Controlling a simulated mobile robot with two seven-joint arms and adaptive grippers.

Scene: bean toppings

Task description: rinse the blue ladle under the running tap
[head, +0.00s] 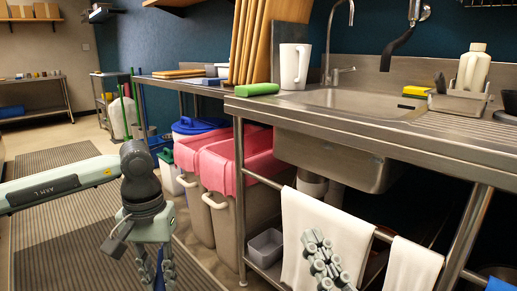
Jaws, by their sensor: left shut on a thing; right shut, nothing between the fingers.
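My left gripper (157,280) hangs low at the left, pointing down, beside the grey bins. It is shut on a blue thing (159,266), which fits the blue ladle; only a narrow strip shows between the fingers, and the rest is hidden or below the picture. My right gripper (325,262) is shut and empty at the bottom, in front of a white towel. The metal tap (328,55) rises behind the sink (365,103) in the steel counter, well above and right of my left gripper. I cannot make out running water.
White towels (315,222) hang from the front rail.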

